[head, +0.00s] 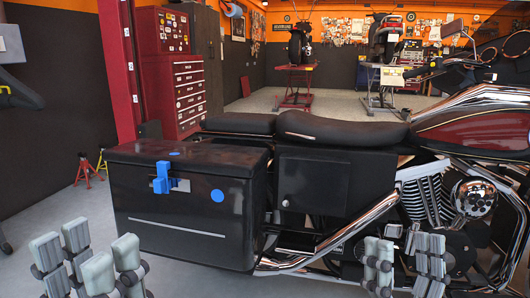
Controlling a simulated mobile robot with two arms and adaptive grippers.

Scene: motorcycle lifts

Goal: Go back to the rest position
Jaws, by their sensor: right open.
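My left gripper (88,258) is at the bottom left, pale fingertips pointing up and spread apart with nothing between them. It is in front of the black side case (185,205) of a motorcycle, left of the case's lower front. My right gripper (404,260) is at the bottom, right of centre, its fingers apart and empty. It appears in front of the motorcycle's exhaust and engine area; I cannot tell whether it touches anything. The case lid is down. A blue latch (162,178) sits on the front of the case. The rest of both arms is out of frame.
The motorcycle's seat (340,130) and engine (425,195) fill the middle and right. A red tool cabinet (175,90) and two lifts with motorcycles (300,45) are behind. Grey floor is open at lower left.

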